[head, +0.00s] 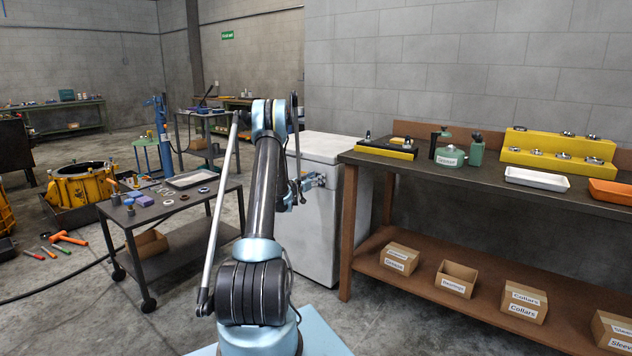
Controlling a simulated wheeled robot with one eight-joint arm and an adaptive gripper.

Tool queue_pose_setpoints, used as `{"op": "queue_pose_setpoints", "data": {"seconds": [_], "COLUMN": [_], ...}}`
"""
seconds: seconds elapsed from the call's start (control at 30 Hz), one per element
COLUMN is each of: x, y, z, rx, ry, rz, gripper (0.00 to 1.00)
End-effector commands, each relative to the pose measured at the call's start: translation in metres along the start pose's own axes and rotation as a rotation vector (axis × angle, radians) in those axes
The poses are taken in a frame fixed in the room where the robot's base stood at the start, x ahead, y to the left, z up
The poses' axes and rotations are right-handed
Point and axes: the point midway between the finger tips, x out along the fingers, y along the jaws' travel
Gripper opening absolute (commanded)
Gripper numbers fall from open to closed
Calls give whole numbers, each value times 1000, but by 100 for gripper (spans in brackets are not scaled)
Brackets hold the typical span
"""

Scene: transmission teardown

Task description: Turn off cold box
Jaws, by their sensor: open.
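A white box-shaped cabinet (332,148), which appears to be the cold box, stands on the floor left of the long workbench. Its top is flat and its lid looks closed. My gripper (322,181) is open and small in the head view, in front of the upper part of the cabinet's front face. Whether it touches the cabinet cannot be told. My own arm covers the cabinet's left part. No switch can be made out clearly; the gripper may cover one.
A workbench (480,189) on the right holds yellow racks (557,148), green containers (450,155) and trays (537,179). Labelled cartons (524,301) sit on its lower shelf. A wheeled cart (130,215) with small parts stands left. Tools (68,238) and a black cable lie on the floor.

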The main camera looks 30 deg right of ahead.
Motion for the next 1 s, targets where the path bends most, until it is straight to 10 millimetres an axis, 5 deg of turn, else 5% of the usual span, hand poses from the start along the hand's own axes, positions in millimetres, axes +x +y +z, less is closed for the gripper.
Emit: {"op": "queue_pose_setpoints", "data": {"seconds": [0.37,0.57,1.0], "x": [5,5,4], "y": [0,0,-1], "z": [0,0,4], "rx": [0,0,-2], "ry": [0,0,84], "rz": [0,0,0], "gripper": [47,4,3]}}
